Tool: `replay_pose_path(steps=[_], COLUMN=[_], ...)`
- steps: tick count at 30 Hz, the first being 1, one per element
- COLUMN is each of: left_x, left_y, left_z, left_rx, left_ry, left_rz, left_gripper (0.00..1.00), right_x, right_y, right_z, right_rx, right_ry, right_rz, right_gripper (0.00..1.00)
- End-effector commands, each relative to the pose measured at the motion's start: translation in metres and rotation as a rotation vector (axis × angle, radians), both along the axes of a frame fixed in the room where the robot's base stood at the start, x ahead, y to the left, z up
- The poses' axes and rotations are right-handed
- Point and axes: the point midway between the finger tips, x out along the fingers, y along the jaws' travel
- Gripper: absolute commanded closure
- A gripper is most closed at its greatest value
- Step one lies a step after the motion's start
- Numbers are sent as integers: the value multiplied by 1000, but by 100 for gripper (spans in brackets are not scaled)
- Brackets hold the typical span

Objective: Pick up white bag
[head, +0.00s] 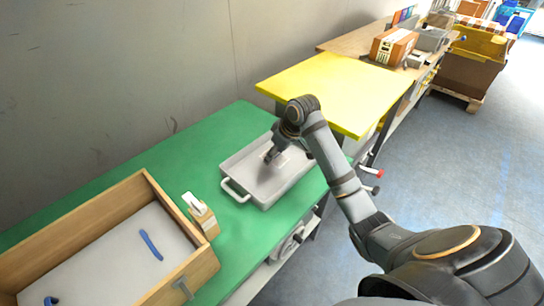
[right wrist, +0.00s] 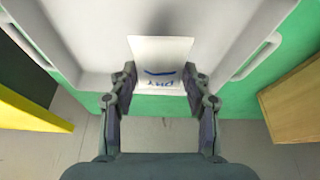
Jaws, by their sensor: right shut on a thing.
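The white bag (right wrist: 160,52) has blue print and shows in the right wrist view, at and beyond my fingertips. My right gripper (right wrist: 160,84) is shut on its near end, one finger at each side. In the head view my right gripper (head: 268,156) reaches down into the light grey tray (head: 234,166), and the bag is mostly hidden by it. The tray's walls and handles also show around the bag in the right wrist view (right wrist: 85,38). I cannot tell whether the bag still touches the tray floor. My left gripper is not in view.
The tray stands on a green table (head: 150,160). A wooden box (head: 175,204) with blue items lies at the left, beside a white and tan device (head: 201,213). A raised yellow tabletop (head: 330,85) stands behind the tray. An orange box (head: 392,47) sits farther back.

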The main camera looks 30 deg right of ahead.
Motion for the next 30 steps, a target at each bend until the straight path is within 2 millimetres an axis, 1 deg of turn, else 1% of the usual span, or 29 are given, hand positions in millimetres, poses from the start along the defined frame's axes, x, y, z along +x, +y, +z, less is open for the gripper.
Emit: replay_pose_path(steps=[1,2,3,6,9,12,15,18,30], left_x=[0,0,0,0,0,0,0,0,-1], left_y=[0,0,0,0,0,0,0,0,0], left_z=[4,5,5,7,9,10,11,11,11], left_rx=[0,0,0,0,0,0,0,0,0], left_ry=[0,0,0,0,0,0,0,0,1], left_rz=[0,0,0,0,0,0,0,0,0], left_gripper=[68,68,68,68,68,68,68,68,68], right_x=[-10,-16,-28,-53,-73,-86,-95,-99,-100], right_y=[1,2,4,9,13,16,18,20,21], right_z=[15,21,23,34,42,49,52,54,54], right_rx=[-5,-5,-6,-7,-7,-6,-3,-1,0], right_ry=[-3,-2,0,0,1,1,0,1,0], right_rz=[1,2,1,2,1,0,0,0,-1], right_gripper=[83,83,83,83,83,83,83,83,83])
